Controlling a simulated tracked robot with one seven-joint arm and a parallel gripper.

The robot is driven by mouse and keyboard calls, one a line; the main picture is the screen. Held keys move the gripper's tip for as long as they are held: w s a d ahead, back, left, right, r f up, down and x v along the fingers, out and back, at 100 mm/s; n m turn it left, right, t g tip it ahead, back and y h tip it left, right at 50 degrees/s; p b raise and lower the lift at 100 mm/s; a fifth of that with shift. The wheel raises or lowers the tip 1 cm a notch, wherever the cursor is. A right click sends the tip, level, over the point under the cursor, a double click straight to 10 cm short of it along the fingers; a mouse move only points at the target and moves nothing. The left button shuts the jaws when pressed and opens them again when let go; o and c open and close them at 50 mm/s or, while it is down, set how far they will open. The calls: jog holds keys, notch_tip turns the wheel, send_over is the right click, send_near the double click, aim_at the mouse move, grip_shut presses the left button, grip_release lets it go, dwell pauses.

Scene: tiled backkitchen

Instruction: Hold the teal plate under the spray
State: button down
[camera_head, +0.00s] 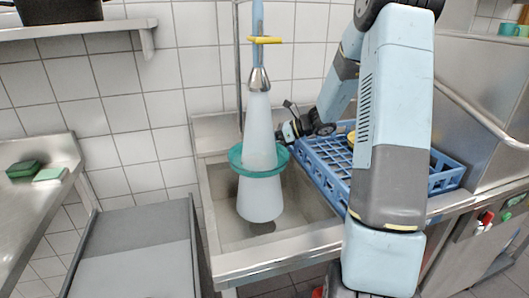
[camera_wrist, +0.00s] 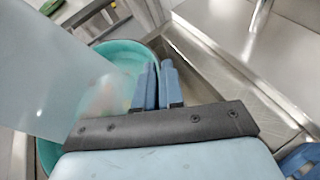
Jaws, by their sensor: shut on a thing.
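The teal plate (camera_head: 236,165) is held over the sink basin (camera_head: 226,230), in the path of the spray (camera_head: 259,125). The spray falls as a pale white cone from the metal spray head (camera_head: 259,80), and more of it shows below the plate. In the wrist view the teal plate (camera_wrist: 125,52) fills the left side, with faint brownish patches on its face, and the spray (camera_wrist: 45,75) covers part of it. My gripper (camera_wrist: 157,68) is shut on the plate's right rim. In the head view my gripper (camera_head: 284,136) reaches in from the right.
A blue dish rack (camera_head: 390,185) sits right of the basin, with a yellow thing (camera_head: 351,137) in it, partly behind my arm. Green sponges (camera_head: 48,174) lie on the left counter. A grey tray-like surface (camera_head: 135,250) stands left of the sink. A shelf (camera_head: 80,30) holds a dark pot.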

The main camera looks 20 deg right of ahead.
jog(key=shift+d, duration=0.1)
jog(key=shift+d, duration=1.4)
